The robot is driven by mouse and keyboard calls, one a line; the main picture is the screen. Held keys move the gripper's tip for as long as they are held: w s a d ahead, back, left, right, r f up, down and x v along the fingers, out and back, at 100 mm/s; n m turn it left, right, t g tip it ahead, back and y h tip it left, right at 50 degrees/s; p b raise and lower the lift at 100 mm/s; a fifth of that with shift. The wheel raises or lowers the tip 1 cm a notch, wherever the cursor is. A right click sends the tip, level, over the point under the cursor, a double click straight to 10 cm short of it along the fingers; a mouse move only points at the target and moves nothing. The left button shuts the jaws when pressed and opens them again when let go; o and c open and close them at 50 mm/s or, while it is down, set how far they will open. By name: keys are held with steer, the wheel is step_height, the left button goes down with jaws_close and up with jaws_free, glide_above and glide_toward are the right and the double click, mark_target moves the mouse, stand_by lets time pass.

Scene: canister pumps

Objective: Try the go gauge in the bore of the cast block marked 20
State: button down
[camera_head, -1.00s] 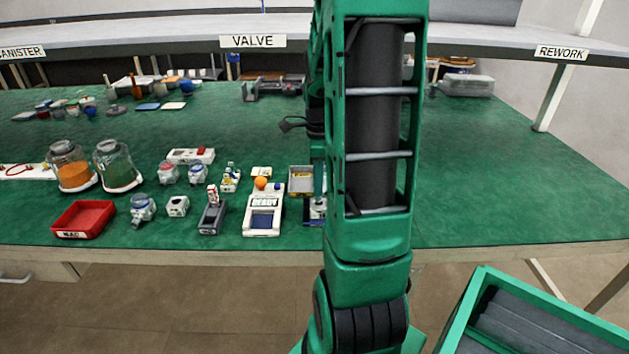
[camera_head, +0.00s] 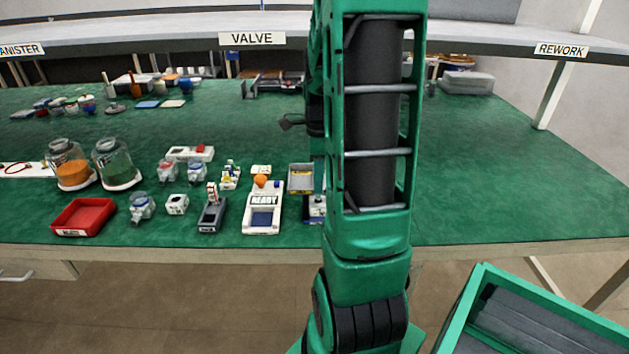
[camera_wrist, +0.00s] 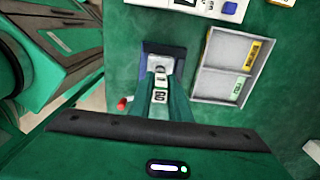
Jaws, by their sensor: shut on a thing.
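My gripper (camera_wrist: 161,84) is seen from behind in the wrist view, its two green fingers shut on a small pale piece (camera_wrist: 160,96) with a dark marking, which I take for the go gauge. The marking is too small to read surely. Just beyond the fingertips is a grey block (camera_wrist: 160,62) seated in a dark blue holder (camera_wrist: 150,46). The fingers hide the bore, so I cannot tell whether the gauge is in it. In the head view my arm covers the gripper, and only part of the holder (camera_head: 313,210) shows beside it.
A grey tray (camera_wrist: 214,88) with a yellow-tagged and a green-tagged piece lies right of the holder. A red-tipped part (camera_wrist: 123,103) sits left of the fingers. A white READY device (camera_head: 263,215) and a red bin (camera_head: 83,217) stand further left.

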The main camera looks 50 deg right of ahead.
steer(key=shift+f, duration=1.35)
stand_by(0.6)
steer(key=shift+r, duration=0.2)
stand_by(0.7)
steer(key=shift+r, duration=1.1)
steer(key=shift+r, duration=2.5)
